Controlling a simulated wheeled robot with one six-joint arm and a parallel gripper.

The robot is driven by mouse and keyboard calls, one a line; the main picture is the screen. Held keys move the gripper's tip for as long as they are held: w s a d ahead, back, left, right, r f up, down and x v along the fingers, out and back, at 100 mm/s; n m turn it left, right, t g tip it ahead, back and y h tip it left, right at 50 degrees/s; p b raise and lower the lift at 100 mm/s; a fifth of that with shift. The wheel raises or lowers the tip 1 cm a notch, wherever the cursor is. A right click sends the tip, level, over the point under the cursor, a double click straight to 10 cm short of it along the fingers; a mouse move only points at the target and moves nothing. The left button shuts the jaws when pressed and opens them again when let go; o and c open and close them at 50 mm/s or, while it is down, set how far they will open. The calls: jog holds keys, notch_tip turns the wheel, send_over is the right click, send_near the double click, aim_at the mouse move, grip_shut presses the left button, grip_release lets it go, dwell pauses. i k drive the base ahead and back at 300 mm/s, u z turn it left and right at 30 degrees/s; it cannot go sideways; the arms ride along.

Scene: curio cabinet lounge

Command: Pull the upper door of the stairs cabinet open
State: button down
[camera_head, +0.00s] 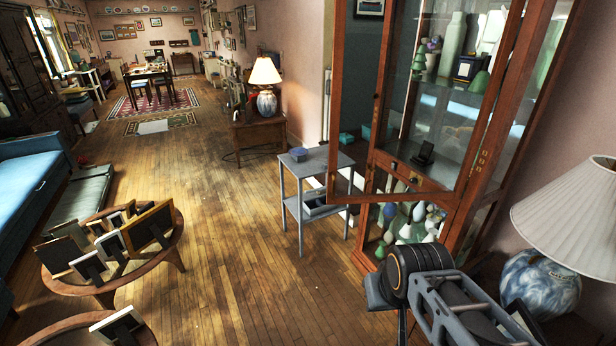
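A tall reddish-brown glass cabinet (510,140) stands at the right, cut off by the top edge of the picture. Its upper glazed door (340,100) stands partly open. Brass hinges show on the right side, and the free edge is swung out to the left, past the cabinet's left post. Vases and small ornaments (453,48) stand on the shelves behind the glass. More vases (418,212) show in the lower part. My arm is at the lower right, in front of the cabinet's lower part. My gripper does not show.
A grey two-tier side table (317,163) stands close to the door's free edge. A lamp with a white shade (575,215) is at the right edge. An oval table (75,284) with several picture frames is at the lower left. The wooden floor (220,250) between is clear.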

aim_at(515, 12)
jog(key=u, duration=1)
jog(key=i, duration=3.4)
jog(key=z, duration=2.6)
